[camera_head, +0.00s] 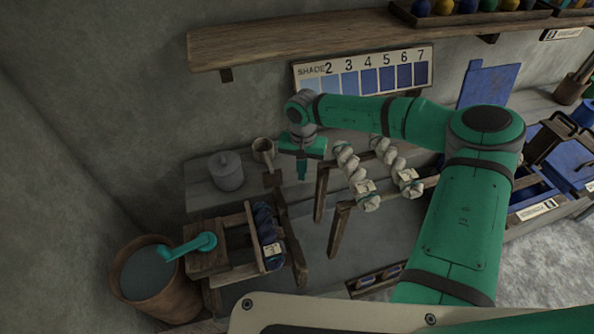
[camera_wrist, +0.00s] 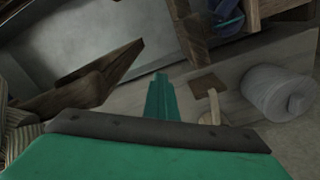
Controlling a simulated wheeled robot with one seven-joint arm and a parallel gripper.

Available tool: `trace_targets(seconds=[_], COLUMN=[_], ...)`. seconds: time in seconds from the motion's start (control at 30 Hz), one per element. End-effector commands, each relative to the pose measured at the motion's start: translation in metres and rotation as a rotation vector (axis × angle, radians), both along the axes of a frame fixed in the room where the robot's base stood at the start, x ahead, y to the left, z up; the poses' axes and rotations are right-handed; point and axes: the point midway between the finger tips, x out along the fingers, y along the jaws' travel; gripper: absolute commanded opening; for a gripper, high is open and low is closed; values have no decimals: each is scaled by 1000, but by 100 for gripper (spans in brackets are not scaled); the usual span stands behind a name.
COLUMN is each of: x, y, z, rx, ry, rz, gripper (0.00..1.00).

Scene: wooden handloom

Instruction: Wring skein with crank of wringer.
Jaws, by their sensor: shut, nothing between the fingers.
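The wooden wringer (camera_head: 236,272) stands at the lower left beside the tub. Its teal crank (camera_head: 190,246) reaches out to the left toward the tub. A dark blue skein (camera_head: 264,222) with a pale tag hangs inside the wringer's frame; a bit of blue shows at the top of the wrist view (camera_wrist: 226,12). My gripper (camera_head: 302,172) points down above the bench, to the upper right of the wringer and clear of the crank. Its fingers (camera_wrist: 160,95) are together and empty. The crank does not show in the wrist view.
A brown tub (camera_head: 150,285) of liquid stands left of the wringer. Several white skeins (camera_head: 355,180) hang on a wooden rack right of my gripper. A shelf (camera_head: 320,32) runs above.

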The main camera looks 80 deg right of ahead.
Motion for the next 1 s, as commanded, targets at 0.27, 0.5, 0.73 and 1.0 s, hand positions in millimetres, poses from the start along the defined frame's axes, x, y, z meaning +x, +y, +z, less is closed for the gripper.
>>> trace_targets(seconds=[0.27, 0.5, 0.73, 1.0], x=[-10, -23, -33, -45], y=[2, 3, 2, 1], z=[0, 0, 0, 0], rx=[0, 0, 0, 1], ry=[0, -1, 0, 0], rz=[0, 1, -3, -1], gripper=[0, 0, 0, 0])
